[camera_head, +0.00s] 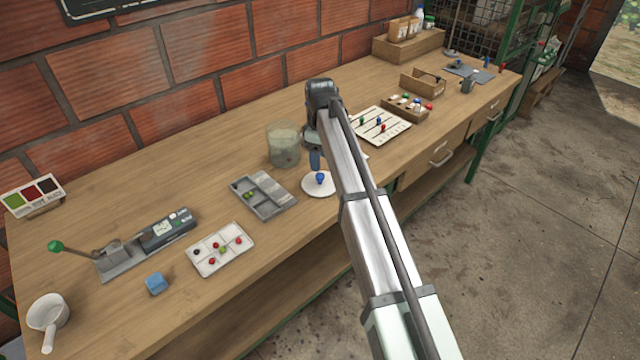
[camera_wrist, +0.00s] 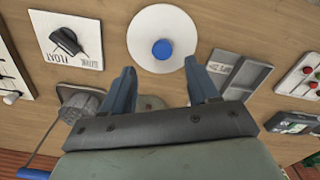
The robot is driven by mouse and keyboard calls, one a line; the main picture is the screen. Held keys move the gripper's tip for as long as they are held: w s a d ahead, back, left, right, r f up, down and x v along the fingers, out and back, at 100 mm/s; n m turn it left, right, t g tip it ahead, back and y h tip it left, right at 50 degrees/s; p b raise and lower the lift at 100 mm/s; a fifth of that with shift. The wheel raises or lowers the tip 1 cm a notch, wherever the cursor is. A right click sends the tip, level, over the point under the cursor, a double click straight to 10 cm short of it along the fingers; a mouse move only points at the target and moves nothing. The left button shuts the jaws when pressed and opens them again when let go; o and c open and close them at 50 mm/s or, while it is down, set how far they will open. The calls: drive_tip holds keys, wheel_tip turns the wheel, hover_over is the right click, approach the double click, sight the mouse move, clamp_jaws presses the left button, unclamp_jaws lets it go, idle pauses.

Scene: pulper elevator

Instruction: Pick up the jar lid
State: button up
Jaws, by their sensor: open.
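The jar lid (camera_head: 309,189) is a flat white disc with a blue knob on top, lying on the bench near its front edge. In the wrist view the lid (camera_wrist: 162,20) is at top centre, its blue knob (camera_wrist: 163,49) just beyond the fingertips. My gripper (camera_wrist: 161,70) is open and empty, its two blue-grey fingers apart with the knob lined up between them. In the head view my gripper (camera_head: 316,160) hangs above and just behind the lid, and my arm hides part of the bench to the right. A cloudy glass jar (camera_head: 283,145) stands behind the lid.
Left of the lid are a grey compartment tray (camera_head: 270,192) and a white tray with coloured beads (camera_head: 221,262). A white card marked FLOAT (camera_wrist: 62,27) lies beside the lid, bearing a dark object. Bare wood lies in front of the brick wall.

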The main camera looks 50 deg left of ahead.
sight(320, 175)
drive_tip(key=shift+s+d+f, duration=0.1)
drive_tip(key=shift+f, duration=1.35)
drive_tip(key=shift+s+d+f, duration=0.1)
drive_tip(key=shift+f, duration=1.35)
drive_tip(key=shift+c, duration=0.3)
clamp_jaws()
drive_tip(key=shift+r, duration=0.1)
